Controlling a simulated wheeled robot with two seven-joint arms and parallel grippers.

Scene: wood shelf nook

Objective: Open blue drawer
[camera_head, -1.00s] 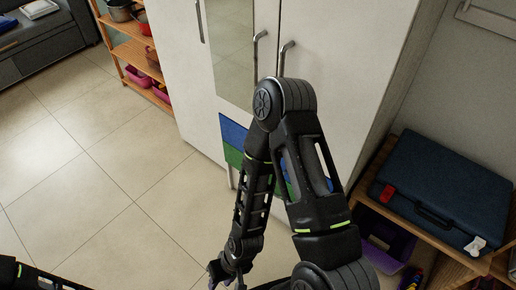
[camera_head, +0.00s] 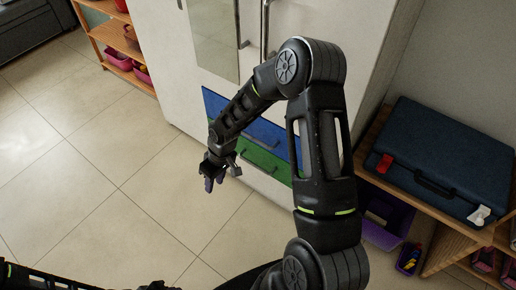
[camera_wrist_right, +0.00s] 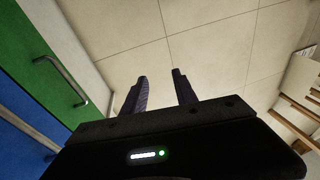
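The blue drawer (camera_head: 214,103) is a wide front low on the white wardrobe, directly above a green drawer (camera_head: 268,163). It looks closed and flush. A grey bar handle (camera_head: 262,144) shows on it, while my right arm covers part of the front. My right gripper (camera_head: 220,181) hangs in front of the drawers, apart from them. In the right wrist view my right gripper (camera_wrist_right: 161,90) has its two dark fingers spread with nothing between them. That view also shows part of the blue drawer (camera_wrist_right: 25,145) at lower left. My left arm shows only at the bottom left edge.
The green drawer has its own bar handle (camera_wrist_right: 62,80). Long door handles (camera_head: 265,30) sit above the drawers. A wooden shelf with bins (camera_head: 107,30) is at left. A blue case (camera_head: 440,160) lies on a low shelf at right. The tiled floor (camera_head: 90,160) is clear.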

